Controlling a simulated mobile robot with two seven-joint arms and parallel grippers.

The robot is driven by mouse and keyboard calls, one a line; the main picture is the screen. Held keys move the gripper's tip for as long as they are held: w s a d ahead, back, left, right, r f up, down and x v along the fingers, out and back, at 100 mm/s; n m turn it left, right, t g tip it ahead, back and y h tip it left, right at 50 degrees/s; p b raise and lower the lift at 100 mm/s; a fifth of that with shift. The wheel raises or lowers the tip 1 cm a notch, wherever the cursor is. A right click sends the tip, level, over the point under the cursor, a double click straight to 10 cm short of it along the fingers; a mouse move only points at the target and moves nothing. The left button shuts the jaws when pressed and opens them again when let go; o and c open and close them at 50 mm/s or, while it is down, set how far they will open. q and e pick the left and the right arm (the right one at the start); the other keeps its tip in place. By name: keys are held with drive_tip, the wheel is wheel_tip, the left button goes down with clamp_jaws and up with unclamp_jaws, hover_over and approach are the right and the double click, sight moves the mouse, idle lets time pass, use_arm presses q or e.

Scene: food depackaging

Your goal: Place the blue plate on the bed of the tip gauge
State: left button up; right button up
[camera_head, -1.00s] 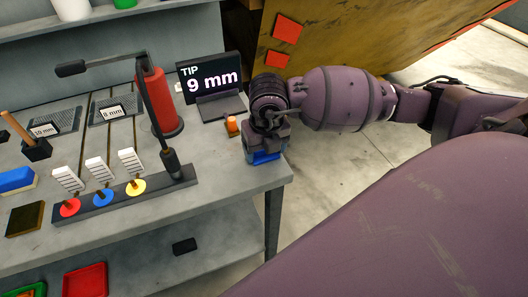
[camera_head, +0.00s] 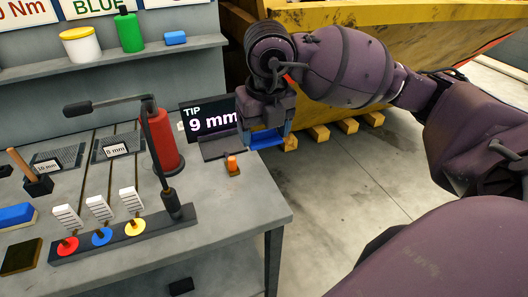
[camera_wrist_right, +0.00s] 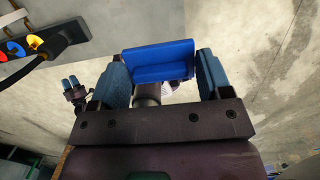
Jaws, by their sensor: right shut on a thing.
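The blue plate (camera_head: 267,139) is held in my right gripper (camera_head: 266,128), in the air beside the right edge of the tip gauge's screen. In the right wrist view the blue plate (camera_wrist_right: 158,62) sits between the two teal fingers (camera_wrist_right: 164,80). The tip gauge has a black screen (camera_head: 207,121) reading "TIP 9 mm", partly covered by my right gripper. A dark grey bed (camera_head: 220,147) lies in front of the screen; no object shows on it.
An orange knob (camera_head: 232,165) stands just in front of the bed. A red cylinder (camera_head: 162,141) and a black lamp arm (camera_head: 152,140) rise to the left. A rack with coloured discs (camera_head: 125,236) lies at the front. The bench's right corner is clear.

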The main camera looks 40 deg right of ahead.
drive_tip(key=shift+r, duration=1.5)
